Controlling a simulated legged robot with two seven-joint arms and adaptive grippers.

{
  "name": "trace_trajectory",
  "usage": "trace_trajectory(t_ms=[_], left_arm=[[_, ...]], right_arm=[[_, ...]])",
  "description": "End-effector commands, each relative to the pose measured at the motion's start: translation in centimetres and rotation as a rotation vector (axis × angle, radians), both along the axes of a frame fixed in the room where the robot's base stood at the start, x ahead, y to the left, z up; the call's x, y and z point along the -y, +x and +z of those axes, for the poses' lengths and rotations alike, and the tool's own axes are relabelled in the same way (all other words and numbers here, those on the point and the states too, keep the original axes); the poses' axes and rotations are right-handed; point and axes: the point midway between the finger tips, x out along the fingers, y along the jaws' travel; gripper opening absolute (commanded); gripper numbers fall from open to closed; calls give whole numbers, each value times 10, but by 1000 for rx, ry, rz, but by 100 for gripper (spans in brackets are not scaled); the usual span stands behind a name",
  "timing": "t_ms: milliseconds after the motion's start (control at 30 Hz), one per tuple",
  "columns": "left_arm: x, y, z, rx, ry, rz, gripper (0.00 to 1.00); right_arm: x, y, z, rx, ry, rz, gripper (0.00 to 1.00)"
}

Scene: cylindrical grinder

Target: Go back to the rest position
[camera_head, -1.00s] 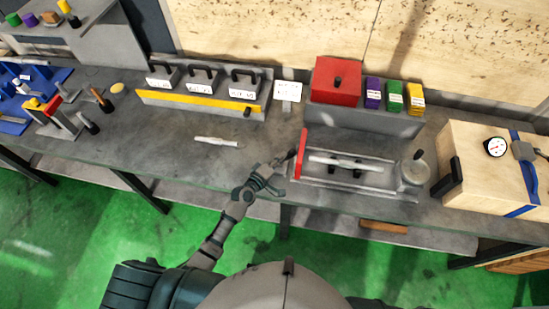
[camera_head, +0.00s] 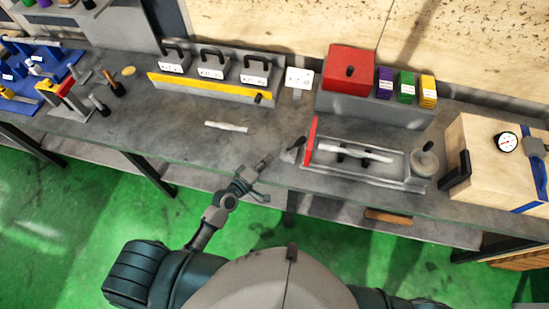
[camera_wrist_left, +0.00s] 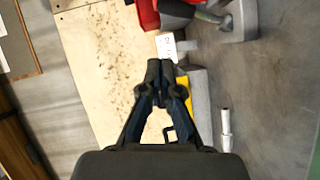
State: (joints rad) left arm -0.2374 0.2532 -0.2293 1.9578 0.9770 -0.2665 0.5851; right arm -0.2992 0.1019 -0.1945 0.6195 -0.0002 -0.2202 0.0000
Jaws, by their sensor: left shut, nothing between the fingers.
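My left gripper (camera_head: 267,161) is shut and empty, over the front part of the grey bench, left of the cylindrical grinder. In the left wrist view the left gripper (camera_wrist_left: 160,68) shows its fingertips together with nothing between them. The grinder (camera_head: 390,176) has a red plate at its left end and a light shaft (camera_head: 355,152) lying across its middle. Another light shaft (camera_head: 228,127) lies on the bench, left of and farther back than the gripper; it also shows in the left wrist view (camera_wrist_left: 226,125). My right gripper is not in view.
A rack with a yellow strip (camera_head: 210,88) and black-handled blocks stands at the back. A red box (camera_head: 350,68) and coloured blocks sit on a grey stand. A wooden box (camera_head: 487,150) with a dial is at right. Bench space around the loose shaft is clear.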

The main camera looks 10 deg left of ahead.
Motion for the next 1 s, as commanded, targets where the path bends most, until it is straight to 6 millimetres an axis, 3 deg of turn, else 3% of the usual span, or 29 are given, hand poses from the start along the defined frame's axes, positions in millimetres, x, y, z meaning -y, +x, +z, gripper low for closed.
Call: trace_trajectory(t_ms=[300, 500, 567, 667, 800, 1000], left_arm=[[7, 0, 0, -1, 7, -1, 0], [18, -9, -3, -6, 74, -34, 0], [24, -22, -10, -18, 170, -84, 0], [28, -57, -29, -57, 423, -207, 0], [9, -106, -56, -145, 770, -355, 0], [-33, -158, -75, -293, 1081, -487, 0]], right_arm=[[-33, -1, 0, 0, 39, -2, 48], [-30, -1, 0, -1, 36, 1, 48], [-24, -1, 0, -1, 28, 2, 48], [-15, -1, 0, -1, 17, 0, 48], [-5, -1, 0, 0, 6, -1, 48], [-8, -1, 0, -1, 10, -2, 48]])
